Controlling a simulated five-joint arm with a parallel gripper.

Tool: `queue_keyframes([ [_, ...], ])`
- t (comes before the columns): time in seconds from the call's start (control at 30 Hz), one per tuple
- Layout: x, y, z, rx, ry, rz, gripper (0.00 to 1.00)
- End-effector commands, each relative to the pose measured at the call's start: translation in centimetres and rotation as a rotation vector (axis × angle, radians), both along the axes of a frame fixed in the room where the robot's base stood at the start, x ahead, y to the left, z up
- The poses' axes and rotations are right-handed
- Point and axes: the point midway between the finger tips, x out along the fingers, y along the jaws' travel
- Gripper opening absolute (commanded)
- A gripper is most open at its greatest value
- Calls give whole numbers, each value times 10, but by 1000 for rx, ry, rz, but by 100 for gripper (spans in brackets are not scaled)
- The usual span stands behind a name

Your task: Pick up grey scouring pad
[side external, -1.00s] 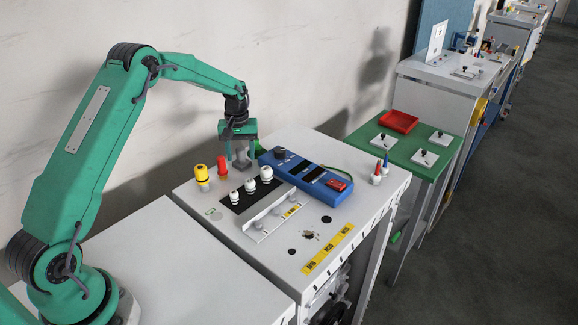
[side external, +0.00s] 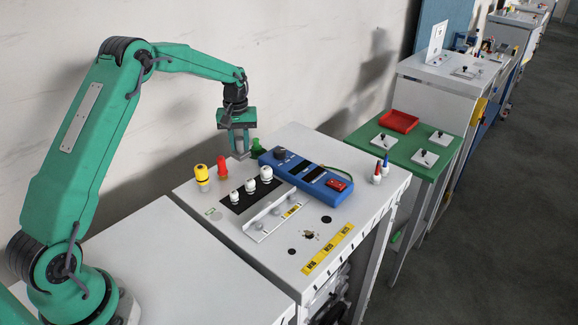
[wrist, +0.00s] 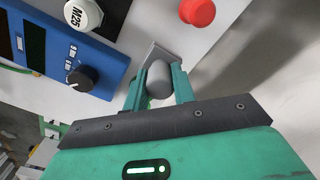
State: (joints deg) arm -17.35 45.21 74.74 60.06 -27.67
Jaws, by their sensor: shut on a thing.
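The grey scouring pad shows in the wrist view as a rounded grey grip (wrist: 159,80) between the fingers, with a flat grey part beyond it. My gripper (wrist: 160,78) is shut on this grip. In the side view my gripper (side external: 240,146) points down over the back edge of the white cabinet top, behind the red and white knobs. Only a little of the pad shows there below the fingers. I cannot tell whether it touches the surface.
A blue meter (side external: 305,172) lies right of my gripper. Yellow (side external: 202,177), red (side external: 222,165) and white (side external: 266,174) capped pieces stand in front. A green piece (side external: 258,147) stands close by on the right. The wall is close behind.

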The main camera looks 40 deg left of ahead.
Motion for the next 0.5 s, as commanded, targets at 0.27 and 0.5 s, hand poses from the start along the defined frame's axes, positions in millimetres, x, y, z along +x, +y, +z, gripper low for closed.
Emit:
queue_keyframes([
  [0.27,-10,-44,32,0,-3,-4,3],
  [0.5,-20,-83,55,1,-2,-3,3],
])
